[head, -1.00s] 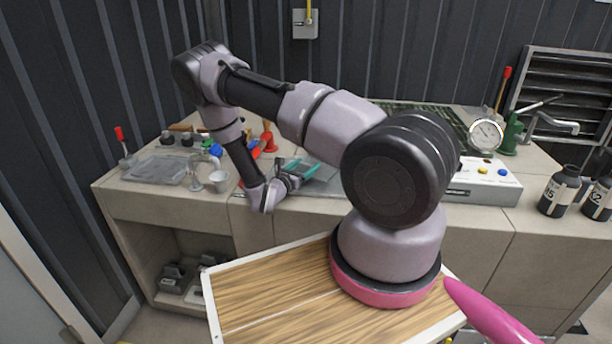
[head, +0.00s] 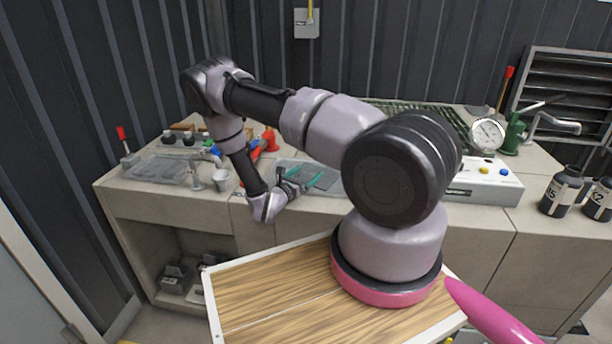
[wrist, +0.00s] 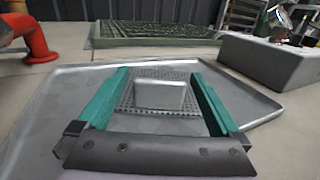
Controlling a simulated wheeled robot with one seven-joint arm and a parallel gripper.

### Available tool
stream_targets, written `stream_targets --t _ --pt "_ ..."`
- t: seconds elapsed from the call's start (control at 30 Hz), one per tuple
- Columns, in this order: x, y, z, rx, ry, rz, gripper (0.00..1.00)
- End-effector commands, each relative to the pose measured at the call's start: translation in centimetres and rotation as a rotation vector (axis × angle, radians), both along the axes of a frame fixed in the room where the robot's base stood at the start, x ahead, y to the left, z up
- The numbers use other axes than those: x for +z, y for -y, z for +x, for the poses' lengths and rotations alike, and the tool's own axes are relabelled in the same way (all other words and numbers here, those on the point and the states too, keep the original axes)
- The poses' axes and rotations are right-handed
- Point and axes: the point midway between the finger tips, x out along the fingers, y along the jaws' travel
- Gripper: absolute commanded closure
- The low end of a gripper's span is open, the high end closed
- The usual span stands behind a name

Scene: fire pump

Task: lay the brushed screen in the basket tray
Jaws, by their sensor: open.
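The screen (wrist: 180,100) is a grey perforated plate with a smooth raised block on top. It lies flat in a shallow grey metal tray (wrist: 45,105), which looks like the basket tray and also shows in the head view (head: 332,188). My gripper (wrist: 160,72) is open, with one teal finger on each side of the screen's block. I cannot tell whether the fingers touch the plate. In the head view my gripper (head: 306,177) reaches over the tray from the near left.
A green grate (wrist: 150,33) lies behind the tray. A grey box with buttons (head: 485,180) stands to its right. Red pipe fittings (wrist: 30,40) are at its left.

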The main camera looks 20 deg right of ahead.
Motion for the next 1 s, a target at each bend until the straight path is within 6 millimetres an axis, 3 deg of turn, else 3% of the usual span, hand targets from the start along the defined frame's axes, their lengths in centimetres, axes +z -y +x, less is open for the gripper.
stream_targets --t 0.6,0.9,1.0 --pt "0.1 -9.1 -5.9 0.002 0.0 0.0 0.0" --pt "0.2 -10.0 -6.6 -0.003 0.003 0.002 0.0" --pt "1.2 -9.9 -6.5 -0.036 0.021 0.025 0.0"
